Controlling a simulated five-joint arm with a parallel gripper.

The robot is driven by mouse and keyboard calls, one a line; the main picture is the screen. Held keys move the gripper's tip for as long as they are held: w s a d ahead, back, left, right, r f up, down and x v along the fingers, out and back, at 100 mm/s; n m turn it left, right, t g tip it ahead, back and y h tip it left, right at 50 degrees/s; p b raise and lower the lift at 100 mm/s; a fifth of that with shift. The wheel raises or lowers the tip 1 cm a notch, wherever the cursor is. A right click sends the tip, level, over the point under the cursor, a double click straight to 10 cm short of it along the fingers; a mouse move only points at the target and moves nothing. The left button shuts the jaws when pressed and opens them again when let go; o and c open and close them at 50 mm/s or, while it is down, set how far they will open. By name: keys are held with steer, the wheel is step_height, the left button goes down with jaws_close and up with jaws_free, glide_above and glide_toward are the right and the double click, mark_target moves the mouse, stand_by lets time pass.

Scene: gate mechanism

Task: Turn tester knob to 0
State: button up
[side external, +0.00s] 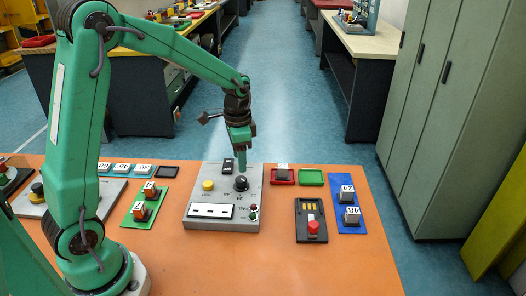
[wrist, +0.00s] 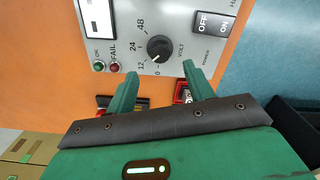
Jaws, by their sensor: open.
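The tester (side external: 225,215) is a grey box on the orange table, with a round black knob (side external: 241,183) on its top face.
The tester also bears a power switch (wrist: 212,24), a yellow button (side external: 208,185), a display (side external: 212,211) and OK and FAIL lamps. A red tray (side external: 283,182) with a block stands to its right, beside a green tray (side external: 311,177). A blue plate (side external: 347,228) holds two blocks.

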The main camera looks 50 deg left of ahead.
mark_target(241, 178)
steer(key=shift+f, duration=3.55)
steer(key=c, duration=1)
